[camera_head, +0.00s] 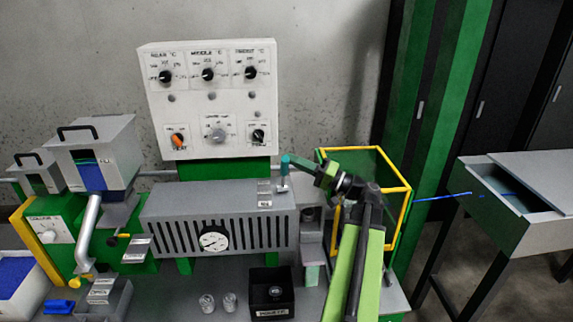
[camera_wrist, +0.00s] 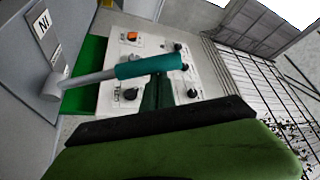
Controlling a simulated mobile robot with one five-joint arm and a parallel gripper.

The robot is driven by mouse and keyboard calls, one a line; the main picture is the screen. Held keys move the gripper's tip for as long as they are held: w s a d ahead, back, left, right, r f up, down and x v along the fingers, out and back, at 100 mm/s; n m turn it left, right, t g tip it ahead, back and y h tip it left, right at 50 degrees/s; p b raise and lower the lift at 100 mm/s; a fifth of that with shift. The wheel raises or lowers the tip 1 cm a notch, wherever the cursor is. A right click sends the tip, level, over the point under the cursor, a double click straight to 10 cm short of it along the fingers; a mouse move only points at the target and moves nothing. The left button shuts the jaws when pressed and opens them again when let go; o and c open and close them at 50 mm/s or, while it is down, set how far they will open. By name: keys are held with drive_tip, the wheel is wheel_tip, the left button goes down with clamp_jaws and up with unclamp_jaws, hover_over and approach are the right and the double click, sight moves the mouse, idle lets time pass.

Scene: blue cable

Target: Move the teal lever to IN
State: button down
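A white label (camera_wrist: 42,22) reading IN is beside the pivot. My gripper (camera_head: 322,171) is at the right end of the handle in the head view. In the wrist view a dark finger edge and green body fill the lower part, just below the handle. The frames do not show clearly whether the fingers touch or enclose it.
The grey vented box (camera_head: 165,205) carries a gauge (camera_head: 213,239). A white control panel (camera_head: 210,105) with knobs stands behind it. A blue cable (camera_head: 440,197) runs right toward an open drawer.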

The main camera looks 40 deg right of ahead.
drive_tip(key=shift+a, duration=0.15)
drive_tip(key=s+d+r+p, duration=0.4)
drive_tip(key=s+r+p, duration=0.7)
drive_tip(key=shift+d, duration=0.15)
